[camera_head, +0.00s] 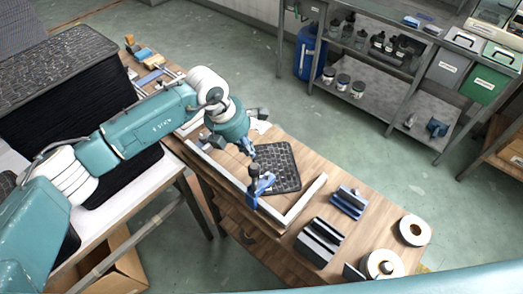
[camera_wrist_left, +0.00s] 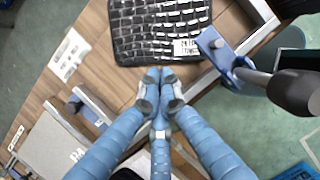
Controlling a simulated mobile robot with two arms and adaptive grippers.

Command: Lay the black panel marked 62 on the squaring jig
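The black panel (camera_head: 277,167), a dark sheet with a grid of raised cells, is over the squaring jig (camera_head: 303,201), between its pale rails. It also fills the top of the left wrist view (camera_wrist_left: 150,22), with a white label near its lower right corner; I cannot read the number. My left gripper (camera_head: 249,151) is at the panel's near-left edge. I cannot tell whether the panel rests fully flat. My right gripper is not in view.
A blue clamp (camera_head: 259,183) with a dark knob stands on the jig rail close to the panel. Tall stacks of black panels (camera_head: 70,75) stand at left. Blue and grey blocks (camera_head: 347,202) and white rolls (camera_head: 414,229) lie right of the jig. Shelves (camera_head: 375,85) stand behind.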

